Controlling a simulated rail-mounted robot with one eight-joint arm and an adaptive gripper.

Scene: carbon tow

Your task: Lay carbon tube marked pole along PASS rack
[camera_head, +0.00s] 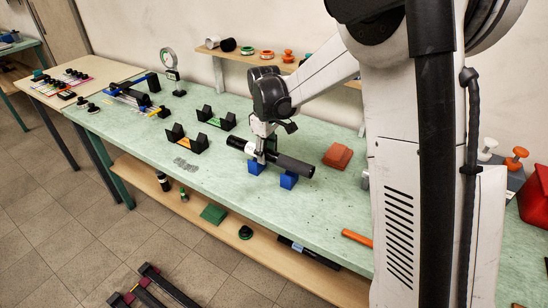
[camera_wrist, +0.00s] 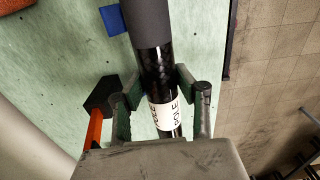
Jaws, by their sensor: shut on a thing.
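The carbon tube (camera_head: 294,165) is black, with a thicker matt grey sleeve at one end and a glossy part. In the wrist view the tube (camera_wrist: 157,68) carries a white label (camera_wrist: 166,116) reading POLE. My gripper (camera_head: 262,152) is shut on its glossy part, one finger on each side; it also shows in the wrist view (camera_wrist: 162,98). The tube lies over two blue supports (camera_head: 288,180); I cannot tell whether it touches them. A black rack with a green label (camera_head: 216,121) and one with an orange label (camera_head: 187,142) stand to the left; their words are too small to read.
A red-brown block (camera_head: 337,156) is right of the tube. An orange-handled tool (camera_head: 357,238) lies near the front edge. A round-headed stand (camera_head: 170,65) and a blue-and-black fixture (camera_head: 130,92) are farther left. The green tabletop (camera_head: 130,130) has bare room before the racks.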

